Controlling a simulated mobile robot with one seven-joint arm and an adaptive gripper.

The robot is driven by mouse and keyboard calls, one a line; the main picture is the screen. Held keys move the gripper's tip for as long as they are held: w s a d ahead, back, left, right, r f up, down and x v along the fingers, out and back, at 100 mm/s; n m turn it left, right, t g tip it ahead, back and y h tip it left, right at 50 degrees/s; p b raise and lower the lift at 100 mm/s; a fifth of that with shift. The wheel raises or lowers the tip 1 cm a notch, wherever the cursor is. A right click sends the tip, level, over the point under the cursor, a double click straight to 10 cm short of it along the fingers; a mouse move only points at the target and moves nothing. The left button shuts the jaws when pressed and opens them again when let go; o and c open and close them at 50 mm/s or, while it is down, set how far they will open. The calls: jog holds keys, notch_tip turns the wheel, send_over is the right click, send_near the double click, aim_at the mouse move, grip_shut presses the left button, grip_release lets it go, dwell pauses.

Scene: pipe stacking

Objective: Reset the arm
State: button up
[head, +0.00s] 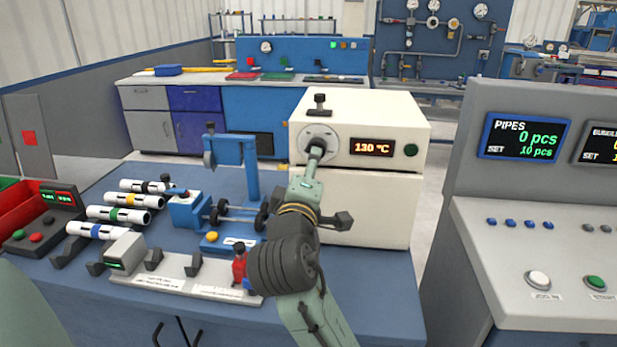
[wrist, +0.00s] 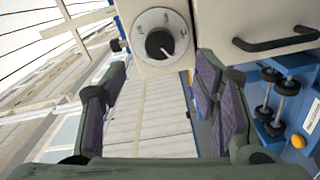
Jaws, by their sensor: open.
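My arm reaches up from the bottom of the head view, in front of the white oven (head: 375,190) with the "130 °C" display. Its far end overlaps the oven's round dial (head: 318,138), and I cannot make out the fingers there. In the wrist view my gripper (wrist: 172,92) is open, with its two purple-padded fingers wide apart and nothing between them. The dial with its black knob also shows in the wrist view (wrist: 160,42), beyond the fingers and apart from them.
White pipes with coloured bands (head: 118,214) lie on the blue bench at left. A blue roller fixture (head: 188,212) stands close to my arm's left. A pipe-count console (head: 540,250) stands at right. A black handle (wrist: 275,40) shows at right in the wrist view.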

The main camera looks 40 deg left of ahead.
jog(key=shift+v, duration=0.95)
